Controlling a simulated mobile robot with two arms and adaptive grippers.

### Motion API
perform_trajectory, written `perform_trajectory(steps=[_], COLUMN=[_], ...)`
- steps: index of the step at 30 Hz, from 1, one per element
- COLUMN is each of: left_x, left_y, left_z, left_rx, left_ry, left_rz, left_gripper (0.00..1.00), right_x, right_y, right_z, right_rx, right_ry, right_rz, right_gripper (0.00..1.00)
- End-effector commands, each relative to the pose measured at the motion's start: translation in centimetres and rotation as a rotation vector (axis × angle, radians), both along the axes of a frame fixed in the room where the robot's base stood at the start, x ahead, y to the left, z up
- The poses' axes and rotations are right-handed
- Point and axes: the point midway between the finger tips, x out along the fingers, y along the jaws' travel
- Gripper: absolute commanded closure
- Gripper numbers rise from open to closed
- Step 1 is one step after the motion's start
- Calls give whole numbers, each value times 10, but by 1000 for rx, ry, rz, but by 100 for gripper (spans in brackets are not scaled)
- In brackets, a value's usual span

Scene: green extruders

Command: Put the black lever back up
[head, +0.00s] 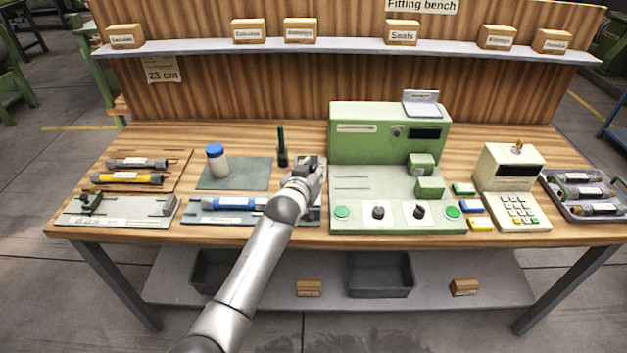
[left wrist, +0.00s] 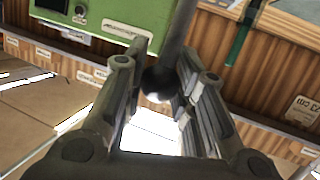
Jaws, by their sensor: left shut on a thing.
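The black lever (left wrist: 176,35) shows in the left wrist view as a dark rod with a round ball knob (left wrist: 158,84) at its end. My left gripper (left wrist: 160,92) is shut on it, with the knob between its two fingers. In the head view my left gripper (head: 307,167) is at the right end of the grey fixture plate (head: 275,218), left of the green machine (head: 388,147). There my gripper and wrist hide the lever, so its angle is hard to tell. A blue tube (head: 232,203) lies on the same plate. My right gripper is out of view.
A dark upright tool (head: 282,147) stands just behind my gripper. A blue-capped bottle (head: 217,161) stands on a grey-green mat (head: 245,180). The left fixture plate (head: 125,213) lies farther left. A keypad unit (head: 517,211) and a tray of tubes (head: 607,215) are at the right.

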Motion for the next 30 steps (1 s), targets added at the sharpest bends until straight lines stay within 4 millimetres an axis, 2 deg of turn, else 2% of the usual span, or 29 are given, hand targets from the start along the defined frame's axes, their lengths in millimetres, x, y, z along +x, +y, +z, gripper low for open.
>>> perform_trajectory(steps=[1,6,25,26,30], left_x=[4,9,11,11,11], left_y=[0,0,1,1,0], left_z=[5,7,8,8,6], left_rx=[-3,-1,-1,-1,-1], left_ry=[-13,-14,-16,-16,-11], left_rz=[0,0,0,0,1], left_gripper=[100,100,100,71,53], right_x=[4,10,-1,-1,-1], right_y=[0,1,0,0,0], right_z=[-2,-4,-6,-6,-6], right_rx=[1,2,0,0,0], right_ry=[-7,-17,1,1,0], right_rz=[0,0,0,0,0], right_gripper=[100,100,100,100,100])
